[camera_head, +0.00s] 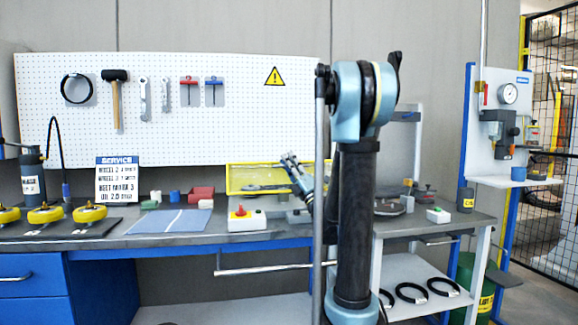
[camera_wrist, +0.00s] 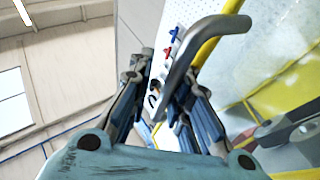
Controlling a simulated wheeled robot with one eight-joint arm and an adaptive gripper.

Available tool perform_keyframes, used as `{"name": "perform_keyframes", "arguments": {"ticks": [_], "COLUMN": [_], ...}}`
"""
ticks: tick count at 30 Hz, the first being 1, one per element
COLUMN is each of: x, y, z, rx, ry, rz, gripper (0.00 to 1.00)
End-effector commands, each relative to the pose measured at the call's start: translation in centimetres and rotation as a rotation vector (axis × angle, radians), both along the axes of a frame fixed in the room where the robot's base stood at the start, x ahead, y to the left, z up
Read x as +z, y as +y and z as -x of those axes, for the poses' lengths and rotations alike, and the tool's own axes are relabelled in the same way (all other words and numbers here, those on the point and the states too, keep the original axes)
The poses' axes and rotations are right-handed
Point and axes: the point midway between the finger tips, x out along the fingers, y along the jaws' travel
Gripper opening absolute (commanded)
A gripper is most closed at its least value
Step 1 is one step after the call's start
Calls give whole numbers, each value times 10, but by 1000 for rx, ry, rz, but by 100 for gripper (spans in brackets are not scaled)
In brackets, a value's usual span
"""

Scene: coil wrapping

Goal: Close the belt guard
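The belt guard (camera_head: 235,181) is a clear panel in a yellow frame at the back of the bench in the head view, partly hidden by my arm. In the wrist view its clear panel (camera_wrist: 262,68) fills the right side, with a bent grey handle (camera_wrist: 205,38) close to the camera. My gripper (camera_wrist: 167,75) has its fingers spread apart. The handle's lower end reaches into the space between them and overlaps the right finger. I cannot tell if it touches. In the head view my gripper (camera_head: 292,163) is at the guard, partly behind my arm.
A box with a green button (camera_head: 438,215) stands to the right.

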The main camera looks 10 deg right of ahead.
Motion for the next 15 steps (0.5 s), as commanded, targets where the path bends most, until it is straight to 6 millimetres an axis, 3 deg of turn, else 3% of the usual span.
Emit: {"name": "perform_keyframes", "arguments": {"ticks": [8, 15], "x": [-1, -16], "y": [-1, -11], "z": [1, 13], "rx": [0, -2], "ry": [-1, -1], "rz": [-1, -3], "gripper": [18, 18]}}
